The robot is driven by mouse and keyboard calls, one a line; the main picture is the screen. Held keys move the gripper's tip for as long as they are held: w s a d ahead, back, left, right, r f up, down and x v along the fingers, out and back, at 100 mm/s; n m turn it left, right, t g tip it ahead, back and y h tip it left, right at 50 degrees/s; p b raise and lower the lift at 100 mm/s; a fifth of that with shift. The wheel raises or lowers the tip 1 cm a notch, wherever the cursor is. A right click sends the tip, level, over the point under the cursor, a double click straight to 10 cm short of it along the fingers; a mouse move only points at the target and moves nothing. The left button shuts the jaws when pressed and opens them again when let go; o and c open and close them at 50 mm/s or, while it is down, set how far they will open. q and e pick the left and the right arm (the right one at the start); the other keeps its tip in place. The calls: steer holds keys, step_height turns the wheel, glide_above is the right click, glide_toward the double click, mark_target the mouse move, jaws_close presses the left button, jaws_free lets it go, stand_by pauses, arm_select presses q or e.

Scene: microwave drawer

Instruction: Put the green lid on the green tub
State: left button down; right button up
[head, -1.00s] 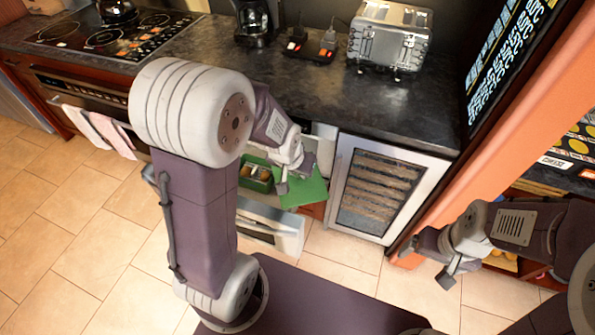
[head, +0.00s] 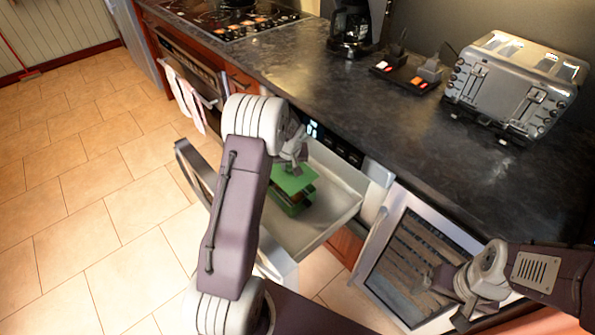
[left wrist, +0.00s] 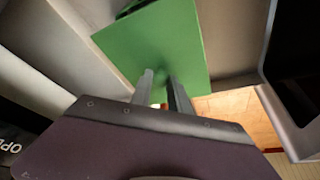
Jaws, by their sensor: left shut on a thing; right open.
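The green lid (head: 293,178) is a flat square panel, held over the green tub (head: 290,207) inside the open microwave drawer. In the left wrist view the lid (left wrist: 155,45) fills the upper middle and covers most of what lies below it. My left gripper (head: 296,160) is shut on the lid; its fingers (left wrist: 165,92) meet the lid near its lower edge. The lid hides most of the tub's opening, and I cannot tell whether it touches the rim. My right gripper (head: 440,300) is open and empty in front of the wine cooler, away from the drawer.
The white drawer (head: 325,225) is pulled out below the dark countertop (head: 390,125). A wine cooler (head: 415,260) stands to its right. A toaster (head: 515,85), a coffee maker (head: 350,30) and a stove (head: 230,15) are on the counter. The tiled floor at left is clear.

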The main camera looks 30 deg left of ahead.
mark_target(289, 175)
arm_select(q)
steer(key=shift+a, duration=0.1)
steer(key=shift+f, duration=0.15)
step_height(289, 175, down, 5)
steer(key=b, duration=0.4)
steer(key=shift+f, duration=0.15)
steer(key=shift+f+b, duration=0.25)
steer(key=shift+b, duration=0.25)
steer(key=shift+r, duration=0.1)
stand_by(0.6)
steer(key=shift+s+f+b, duration=0.1)
steer(key=shift+f+b, duration=0.15)
steer(key=shift+b, duration=0.15)
steer(key=shift+f, duration=0.15)
